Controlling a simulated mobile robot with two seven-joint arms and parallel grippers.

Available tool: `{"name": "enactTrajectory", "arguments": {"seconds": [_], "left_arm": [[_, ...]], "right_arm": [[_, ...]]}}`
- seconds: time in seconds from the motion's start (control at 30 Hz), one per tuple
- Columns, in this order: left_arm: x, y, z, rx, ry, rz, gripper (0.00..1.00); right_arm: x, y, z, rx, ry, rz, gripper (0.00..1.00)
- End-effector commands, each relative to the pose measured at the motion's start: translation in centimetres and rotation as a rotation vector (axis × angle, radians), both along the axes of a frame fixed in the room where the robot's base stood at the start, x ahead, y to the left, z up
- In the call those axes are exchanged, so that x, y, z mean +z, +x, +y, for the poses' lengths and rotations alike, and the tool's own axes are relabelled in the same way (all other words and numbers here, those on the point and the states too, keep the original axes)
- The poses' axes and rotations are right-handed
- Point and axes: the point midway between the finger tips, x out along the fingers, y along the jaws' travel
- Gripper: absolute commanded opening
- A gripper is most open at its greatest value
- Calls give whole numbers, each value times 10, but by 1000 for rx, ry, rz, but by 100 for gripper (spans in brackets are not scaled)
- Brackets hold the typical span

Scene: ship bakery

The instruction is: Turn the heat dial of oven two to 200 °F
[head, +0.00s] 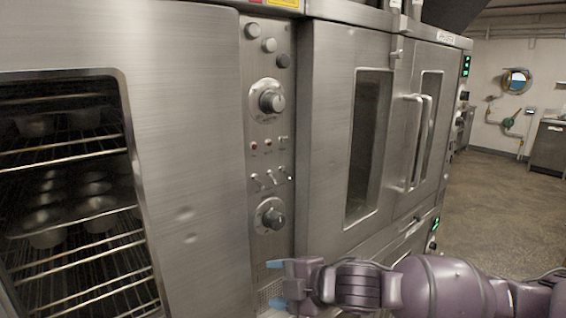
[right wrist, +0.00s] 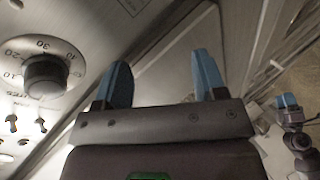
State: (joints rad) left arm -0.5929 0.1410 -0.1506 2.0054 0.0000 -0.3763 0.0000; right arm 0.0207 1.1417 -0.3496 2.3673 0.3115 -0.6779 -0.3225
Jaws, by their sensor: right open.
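The oven control panel in the head view carries an upper round dial (head: 271,101) and a lower round dial (head: 272,218), with small lamps and toggle switches between them. Their markings are too small to read there. My right gripper (head: 277,284) is open and empty, below the lower dial and apart from it. In the right wrist view, its two blue fingers (right wrist: 162,80) are spread, and a black dial (right wrist: 45,76) marked with numbers such as 30 and apparently "minutes" is to their left. Another blue-tipped gripper (right wrist: 288,115), apparently my left, shows at right; its opening is unclear.
An oven door (head: 185,150) with a window onto racks and baking tins stands left of the panel. Steel double doors (head: 335,130) with upright handles (head: 415,145) stand to its right. Open floor (head: 500,215) lies at the right.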

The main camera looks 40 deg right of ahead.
Motion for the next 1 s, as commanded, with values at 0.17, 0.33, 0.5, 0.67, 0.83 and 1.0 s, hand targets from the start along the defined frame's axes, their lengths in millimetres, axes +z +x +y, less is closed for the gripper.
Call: {"name": "enactTrajectory", "arguments": {"seconds": [0.17, 0.33, 0.5, 0.67, 0.83, 1.0], "left_arm": [[11, -4, 2, 2, 3, 4, 46], [9, -9, 4, 4, 4, 17, 46], [9, -9, 4, 4, 4, 18, 46], [12, -6, 3, 3, 4, 13, 46], [15, -3, 2, 2, 3, 5, 46], [18, 0, 1, 1, 2, -2, 46]], "right_arm": [[61, 3, -6, 91, -199, -66, 65], [104, 7, -14, 165, -353, -129, 65], [148, 9, -24, 239, -495, -202, 65], [192, 9, -35, 295, -620, -270, 65], [244, 1, -48, 332, -752, -342, 65], [297, -13, -61, 343, -873, -410, 65]]}}
